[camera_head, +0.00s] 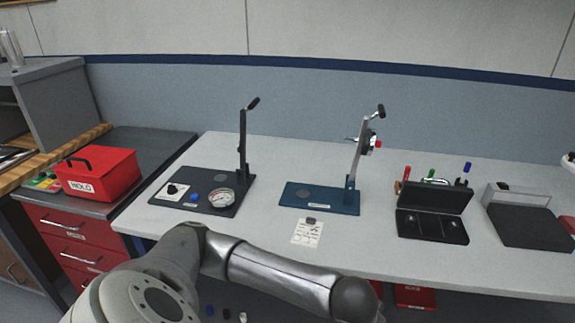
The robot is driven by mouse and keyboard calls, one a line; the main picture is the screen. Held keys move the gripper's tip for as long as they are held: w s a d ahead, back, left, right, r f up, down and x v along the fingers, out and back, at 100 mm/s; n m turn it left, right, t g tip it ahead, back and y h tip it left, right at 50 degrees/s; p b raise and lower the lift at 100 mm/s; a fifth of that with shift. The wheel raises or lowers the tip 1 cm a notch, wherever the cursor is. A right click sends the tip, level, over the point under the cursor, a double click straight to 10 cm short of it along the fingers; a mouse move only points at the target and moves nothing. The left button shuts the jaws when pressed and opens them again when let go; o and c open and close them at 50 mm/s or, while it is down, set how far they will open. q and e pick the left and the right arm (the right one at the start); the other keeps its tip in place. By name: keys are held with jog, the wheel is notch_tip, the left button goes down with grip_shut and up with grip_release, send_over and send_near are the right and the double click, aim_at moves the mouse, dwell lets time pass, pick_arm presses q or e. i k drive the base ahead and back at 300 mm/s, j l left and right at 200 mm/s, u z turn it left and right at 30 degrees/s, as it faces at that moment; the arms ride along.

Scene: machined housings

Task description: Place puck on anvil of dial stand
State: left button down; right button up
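A stand with a blue base (319,208) is at the middle of the table. A grey round pad (303,193) lies flat on the base's left part. To its left is a second stand with a dark base (204,208), a post with a black handle, a round pad (204,172), a white-faced gauge (222,198), and blue and black knobs. I cannot clearly make out a separate puck. Neither gripper is in view; one of my arms crosses the bottom.
An open black case (432,225) and a grey box (533,225) stand at the right, with colored-handled tools behind the case. A paper card (307,233) lies before the blue base. A red HOLD box (98,173) sits on the left cabinet. The table's front edge is near my arm.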

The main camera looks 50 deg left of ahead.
aim_at(303, 193)
jog(key=k+j+z, duration=0.1)
jog(key=j, duration=0.3)
jog(key=k+j, duration=0.2)
jog(key=j, duration=0.2)
jog(key=k+j+z, duration=0.15)
jog(key=j, duration=0.2)
jog(key=k+j, duration=0.15)
jog(key=j, duration=0.25)
jog(key=k+j+z, duration=0.15)
jog(key=j, duration=0.2)
